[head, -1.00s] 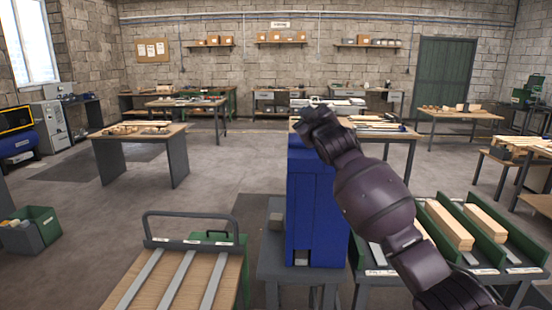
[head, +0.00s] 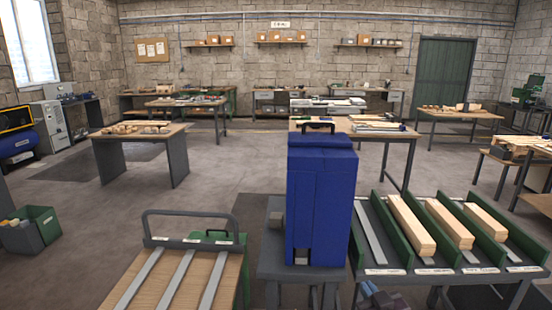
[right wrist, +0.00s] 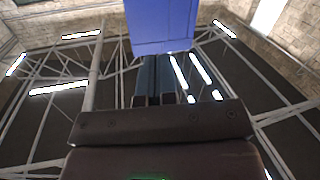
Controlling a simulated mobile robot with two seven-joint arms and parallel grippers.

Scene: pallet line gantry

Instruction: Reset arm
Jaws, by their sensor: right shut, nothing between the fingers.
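My right gripper (right wrist: 153,70) shows in the right wrist view, its two dark fingers shut together with nothing between them. It points up past the blue machine (right wrist: 162,25), whose lower part fills the top middle of that view; I cannot tell the gap between them. In the head view only a small purple-grey piece of my right arm shows at the bottom edge, right of the blue machine (head: 318,205). That machine is a tall blue box with a black handle on top, standing on a grey stand (head: 268,262). My left gripper is not in view.
A rack with green dividers (head: 395,232) at the right holds several wooden bars and a grey strip. A wooden board with metal strips and a grey rail (head: 190,215) stands at the front left. A green bin (head: 45,232) sits at far left. Open floor lies beyond.

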